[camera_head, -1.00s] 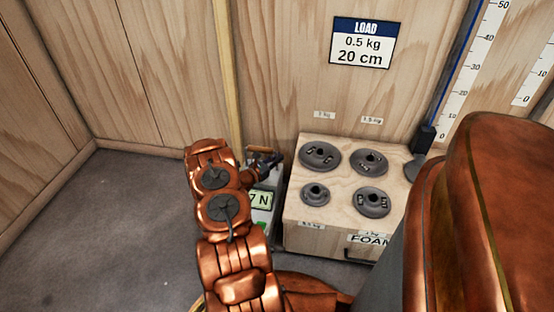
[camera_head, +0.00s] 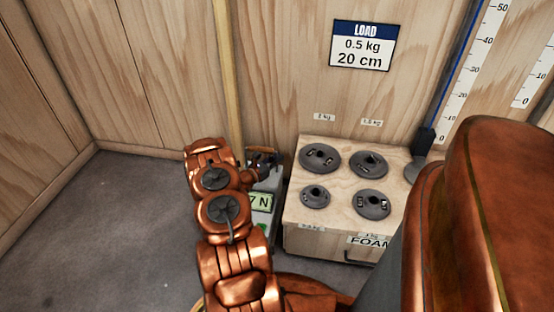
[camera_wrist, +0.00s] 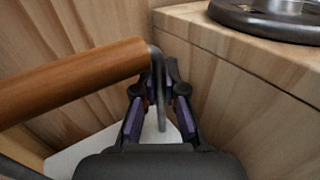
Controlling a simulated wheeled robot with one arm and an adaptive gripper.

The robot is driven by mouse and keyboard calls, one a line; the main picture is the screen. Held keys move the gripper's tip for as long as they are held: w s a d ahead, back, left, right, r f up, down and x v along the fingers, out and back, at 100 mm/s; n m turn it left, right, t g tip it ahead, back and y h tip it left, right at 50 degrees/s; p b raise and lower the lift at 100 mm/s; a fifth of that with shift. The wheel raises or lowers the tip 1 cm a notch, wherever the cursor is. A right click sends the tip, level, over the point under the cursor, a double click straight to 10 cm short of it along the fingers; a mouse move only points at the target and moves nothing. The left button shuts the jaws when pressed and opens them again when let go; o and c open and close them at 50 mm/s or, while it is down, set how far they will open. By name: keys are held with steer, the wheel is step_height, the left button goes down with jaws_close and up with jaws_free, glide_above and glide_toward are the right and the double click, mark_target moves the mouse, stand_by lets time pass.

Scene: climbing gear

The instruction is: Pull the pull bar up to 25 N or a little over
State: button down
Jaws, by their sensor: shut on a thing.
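The pull bar is an orange-brown wooden rod (camera_wrist: 75,82) with a thin grey metal piece at its right end in the wrist view. My gripper (camera_wrist: 160,92) is shut at that end, with its dark fingers and purple pads on either side of the grey metal. In the head view my gripper (camera_head: 268,168) is at the bar, mostly hidden by my copper arm. The force gauge (camera_head: 263,202) is a pale box with a green display below the bar. The display shows "7 N"; anything left of the 7 is hidden by my arm.
A wooden box (camera_head: 296,215) with several dark weight discs stands close to the right of the gauge. A load sign (camera_head: 362,45) and white scales (camera_head: 470,70) are on the back wall. The grey floor (camera_head: 100,230) at left is clear.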

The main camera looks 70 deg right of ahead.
mark_target(277, 152)
steer(key=shift+r+p, duration=0.45)
steer(key=shift+r, duration=1.15)
stand_by(0.7)
steer(key=shift+f, duration=0.2)
steer(key=shift+f+b, duration=0.7)
steer(key=shift+f, duration=1.95)
steer(key=c, duration=1.2)
jaws_free()
steer(key=v, duration=1.2)
